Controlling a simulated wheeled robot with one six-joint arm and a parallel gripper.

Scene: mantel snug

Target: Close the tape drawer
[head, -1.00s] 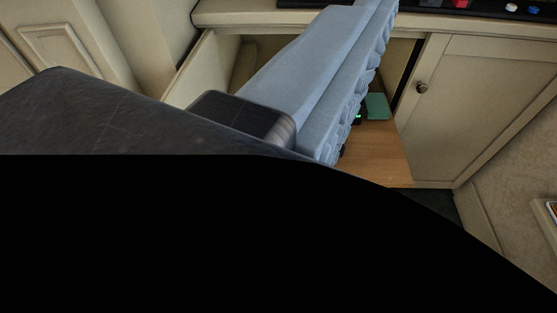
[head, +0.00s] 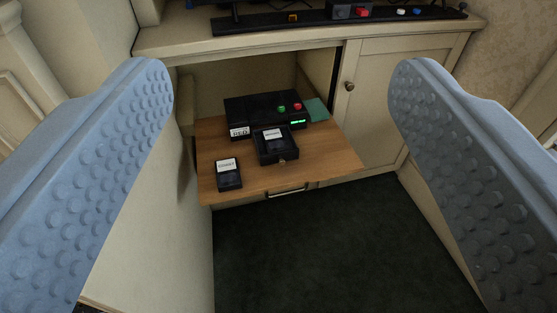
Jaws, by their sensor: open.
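A black tape machine (head: 262,107) with a green and a red button and a lit green display sits on a pulled-out wooden shelf (head: 330,165). A black drawer (head: 278,155) with a small knob sticks out from the machine's front, with a labelled tape (head: 273,140) in it. Another labelled black tape (head: 229,174) lies on the shelf at the front left. My gripper (head: 280,72) is open and empty. Its blue, studded fingers stand wide apart at either side of the picture, with the shelf and machine seen between them.
The shelf has a metal handle (head: 287,190) on its front edge. A closed cabinet door (head: 375,105) is to the right. A green item (head: 317,109) lies by the machine. Dark carpet (head: 320,250) in front is clear.

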